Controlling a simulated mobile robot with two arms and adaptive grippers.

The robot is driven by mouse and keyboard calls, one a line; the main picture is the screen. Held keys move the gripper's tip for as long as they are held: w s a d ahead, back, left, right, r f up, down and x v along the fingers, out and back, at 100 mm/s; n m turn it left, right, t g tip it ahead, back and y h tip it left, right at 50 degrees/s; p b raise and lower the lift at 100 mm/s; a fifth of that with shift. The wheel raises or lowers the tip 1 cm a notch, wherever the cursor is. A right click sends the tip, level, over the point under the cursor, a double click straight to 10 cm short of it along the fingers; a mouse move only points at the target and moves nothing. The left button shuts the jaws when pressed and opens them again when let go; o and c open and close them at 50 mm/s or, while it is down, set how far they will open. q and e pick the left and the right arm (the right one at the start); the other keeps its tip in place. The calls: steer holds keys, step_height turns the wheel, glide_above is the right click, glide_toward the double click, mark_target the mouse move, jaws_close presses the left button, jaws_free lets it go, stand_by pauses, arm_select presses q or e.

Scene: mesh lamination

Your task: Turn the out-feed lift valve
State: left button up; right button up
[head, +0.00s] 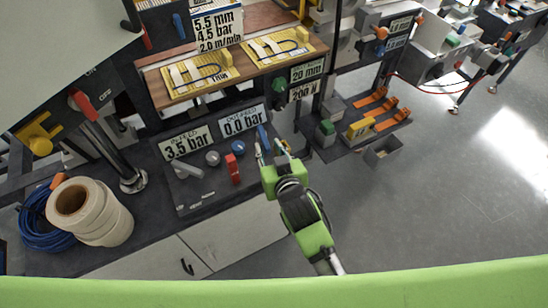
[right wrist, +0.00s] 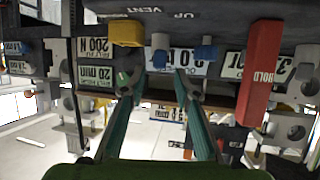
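The out-feed sign (head: 243,121) reads 0.0 bar at the back of the dark valve panel. A blue lever (head: 263,137) stands near its right end, probably the out-feed lift valve. My right gripper (head: 271,146) is open, its fingertips on either side of this lever. In the right wrist view, seen upside down, my right gripper (right wrist: 158,82) has its fingers apart and nothing clearly between them. A grey post with a blue end (right wrist: 160,52) shows just beyond the fingertips, beside a blue knob (right wrist: 207,52). I cannot tell whether anything touches. My left gripper is not in view.
A red lever (head: 233,170), marked HOLD in the right wrist view (right wrist: 262,75), stands close by. The in-feed sign (head: 186,144) reads 3.5 bar. A yellow block (right wrist: 127,33) is near the fingers. White rolls (head: 90,208) sit on the left; floor is open at right.

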steer(key=v, duration=0.6)
